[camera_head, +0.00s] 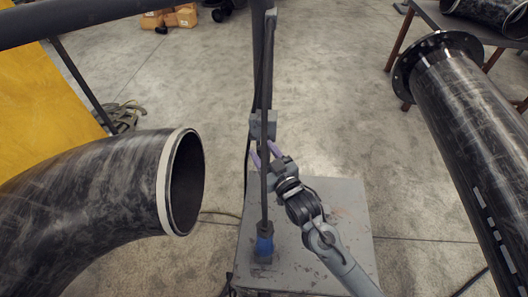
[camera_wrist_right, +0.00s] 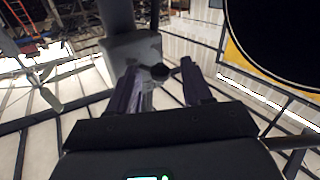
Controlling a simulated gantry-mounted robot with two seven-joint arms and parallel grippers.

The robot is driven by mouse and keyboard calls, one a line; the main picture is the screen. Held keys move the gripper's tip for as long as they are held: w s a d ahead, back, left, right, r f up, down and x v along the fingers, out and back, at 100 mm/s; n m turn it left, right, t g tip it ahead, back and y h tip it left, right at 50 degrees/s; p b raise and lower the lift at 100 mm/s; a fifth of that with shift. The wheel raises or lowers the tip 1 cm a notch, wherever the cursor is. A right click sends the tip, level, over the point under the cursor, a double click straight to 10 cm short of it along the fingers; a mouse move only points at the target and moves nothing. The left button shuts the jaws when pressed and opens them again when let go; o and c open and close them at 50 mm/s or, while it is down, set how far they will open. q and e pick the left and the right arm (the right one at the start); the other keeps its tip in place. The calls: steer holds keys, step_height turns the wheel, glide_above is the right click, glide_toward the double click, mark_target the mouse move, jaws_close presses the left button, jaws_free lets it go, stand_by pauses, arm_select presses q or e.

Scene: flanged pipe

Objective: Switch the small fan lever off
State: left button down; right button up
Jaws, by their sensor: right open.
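A grey box (camera_head: 262,124) is fixed to the upright post, above the grey base plate. It also shows in the right wrist view (camera_wrist_right: 130,52), where a small dark round-ended piece (camera_wrist_right: 160,72), seemingly the small fan lever, sticks out from it towards my gripper. I cannot tell the lever's setting. My right gripper (camera_head: 266,154) is just below the box in the head view. Its two purple fingers are apart with nothing held between them, and in the wrist view (camera_wrist_right: 158,88) the dark piece lies between and beyond the tips. My left gripper is not in view.
A large black curved pipe (camera_head: 90,200) with a pale rim lies at the left. A flanged black pipe (camera_head: 470,120) stands at the right. The post (camera_head: 265,190) rises from the grey base plate (camera_head: 340,215). Open concrete floor (camera_head: 330,80) lies behind.

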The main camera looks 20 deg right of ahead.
steer(key=shift+c, duration=0.6)
jaws_close()
steer(key=shift+w+f+n+t+b, duration=0.15)
steer(key=shift+f+n+t+b, duration=0.45)
steer(key=shift+b, duration=0.6)
steer(key=shift+r, duration=0.15)
steer(key=shift+o, duration=0.6)
jaws_free()
